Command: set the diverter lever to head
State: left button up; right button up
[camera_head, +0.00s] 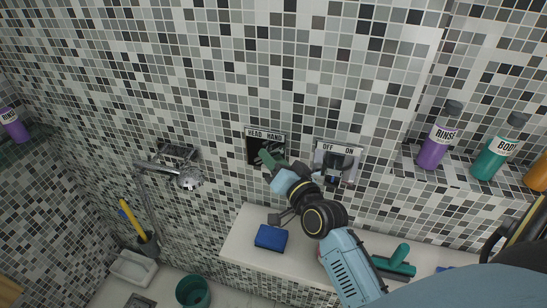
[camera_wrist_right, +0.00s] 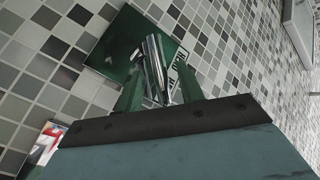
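The diverter plate (camera_head: 252,146) is a dark square on the mosaic wall, under a label reading HEAD HAND. In the right wrist view the plate (camera_wrist_right: 118,48) is dark green, with a chrome lever (camera_wrist_right: 155,62) standing out from it. My right gripper (camera_head: 270,160) is at the plate in the head view and hides most of the lever there. In the wrist view its two green fingers (camera_wrist_right: 160,85) are apart, with the lever between them. I cannot tell whether a finger touches it. My left gripper is not in view.
An OFF/ON valve plate (camera_head: 352,147) is just right of the gripper. A shower head (camera_head: 189,179) is to the left. A blue sponge (camera_head: 271,237) lies on the white ledge (camera_head: 245,228) below. Purple (camera_head: 436,148) and green (camera_head: 495,157) bottles stand on the right shelf.

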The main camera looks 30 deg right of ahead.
jog(key=shift+w, duration=0.2)
grip_shut()
jog(key=shift+w, duration=0.1)
